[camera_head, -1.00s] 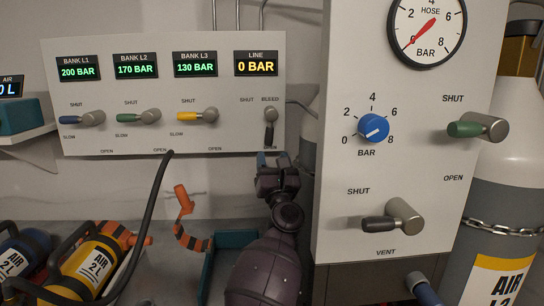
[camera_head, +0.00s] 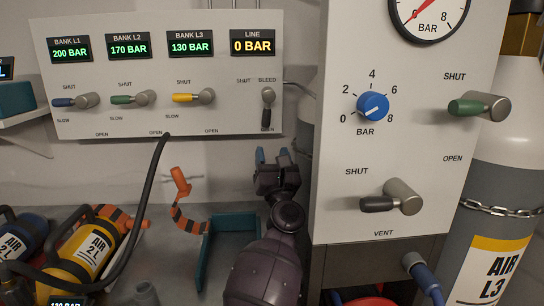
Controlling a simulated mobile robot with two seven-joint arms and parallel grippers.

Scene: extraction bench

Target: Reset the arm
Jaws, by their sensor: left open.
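My left gripper (camera_head: 272,158) is in the middle of the view, its two blue-tipped fingers pointing up and spread apart with nothing between them. It is just below the lower edge of the bank panel (camera_head: 225,122), apart from it. The line bleed lever (camera_head: 268,106) on that panel is above the gripper, its dark handle hanging down. My left forearm rises from the bottom edge in front of the bench. My right gripper is not in view.
A teal tray (camera_head: 232,222) and an orange-striped hose (camera_head: 181,210) lie left of my arm.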

